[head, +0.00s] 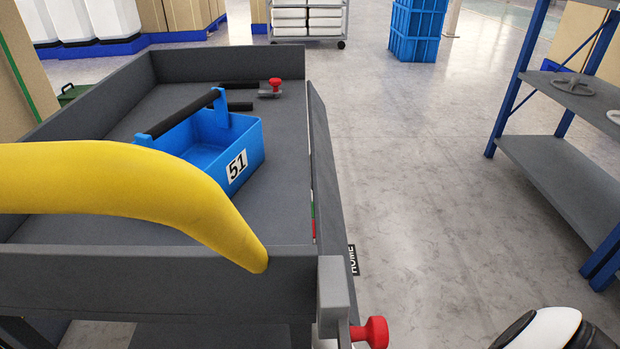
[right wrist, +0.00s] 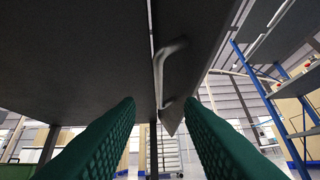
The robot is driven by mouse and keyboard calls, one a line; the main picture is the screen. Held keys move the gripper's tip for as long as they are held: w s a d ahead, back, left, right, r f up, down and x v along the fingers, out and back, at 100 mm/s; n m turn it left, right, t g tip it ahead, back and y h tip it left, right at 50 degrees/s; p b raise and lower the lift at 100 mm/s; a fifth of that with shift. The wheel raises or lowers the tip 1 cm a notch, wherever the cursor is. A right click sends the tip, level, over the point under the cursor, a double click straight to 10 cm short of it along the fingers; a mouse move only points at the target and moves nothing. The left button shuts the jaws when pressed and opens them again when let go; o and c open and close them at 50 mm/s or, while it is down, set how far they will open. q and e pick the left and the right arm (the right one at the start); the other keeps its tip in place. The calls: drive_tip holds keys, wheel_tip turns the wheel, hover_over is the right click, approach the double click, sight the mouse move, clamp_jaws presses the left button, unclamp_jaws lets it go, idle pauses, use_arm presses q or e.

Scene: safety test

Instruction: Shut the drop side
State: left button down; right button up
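The grey cart (head: 215,262) stands at the left in the head view. Its drop side (head: 328,165) hangs down and outward along the cart's right edge, with a "HOME" label near its lower end. One red knob (head: 375,332) is at the near right corner and another (head: 275,84) is at the far right corner. In the right wrist view a metal handle (right wrist: 172,62) shows on a dark panel, probably the drop side (right wrist: 203,35). My right gripper (right wrist: 160,130) is open, with its green fingers apart; the handle is ahead between them, and contact cannot be told. My left gripper is out of view.
A blue tote (head: 250,150) marked 51 sits on the cart deck, clear of the right edge. A yellow curved bar (head: 120,185) crosses the near left. A blue-framed shelf (head: 560,165) stands at the right. The floor (head: 430,200) between is clear. Blue crates (head: 417,30) stand behind.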

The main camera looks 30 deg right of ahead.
drive_tip(key=b+x, duration=0.1)
drive_tip(key=x, duration=0.8)
drive_tip(key=shift+w+r+b, duration=0.15)
drive_tip(key=shift+b, duration=0.15)
drive_tip(key=shift+c, duration=0.3)
clamp_jaws()
